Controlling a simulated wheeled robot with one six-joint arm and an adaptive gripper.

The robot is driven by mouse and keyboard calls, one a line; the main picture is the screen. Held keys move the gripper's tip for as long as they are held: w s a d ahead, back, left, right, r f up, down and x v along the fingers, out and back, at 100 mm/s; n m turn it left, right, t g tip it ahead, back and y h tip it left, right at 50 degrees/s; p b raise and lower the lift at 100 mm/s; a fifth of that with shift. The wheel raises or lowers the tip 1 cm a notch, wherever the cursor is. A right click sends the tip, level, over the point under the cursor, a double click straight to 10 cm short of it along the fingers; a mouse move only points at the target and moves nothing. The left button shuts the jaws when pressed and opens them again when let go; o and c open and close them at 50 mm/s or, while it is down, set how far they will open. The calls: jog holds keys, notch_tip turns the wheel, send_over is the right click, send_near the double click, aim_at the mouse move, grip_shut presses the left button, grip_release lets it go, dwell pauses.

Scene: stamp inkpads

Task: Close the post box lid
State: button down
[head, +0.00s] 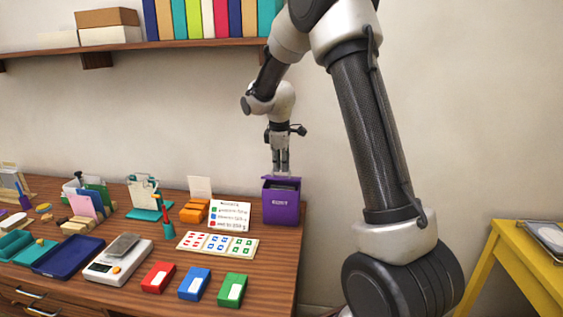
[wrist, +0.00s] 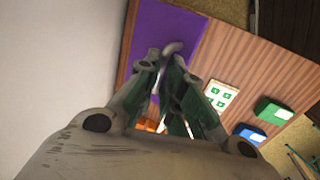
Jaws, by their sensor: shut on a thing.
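In the wrist view, the fingers (wrist: 172,60) come together in front of a purple surface (wrist: 165,28) of the box or lid. The fingers hide the exact place of contact.
Red (head: 158,277), blue (head: 194,284) and green (head: 232,290) inkpads line the front. A shelf (head: 150,46) hangs above left.

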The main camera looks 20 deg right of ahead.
aim_at(280, 178)
jog(key=shift+s+a+f+t+h, duration=0.4)
jog(key=shift+s+f+t, duration=0.05)
jog(key=shift+s+t, duration=0.15)
jog(key=shift+s+a+f, duration=0.3)
jog(key=shift+s+f, duration=0.15)
jog(key=shift+f, duration=0.35)
jog(key=c, duration=1.6)
grip_release()
jog(key=shift+o, duration=0.2)
jog(key=v, duration=1.2)
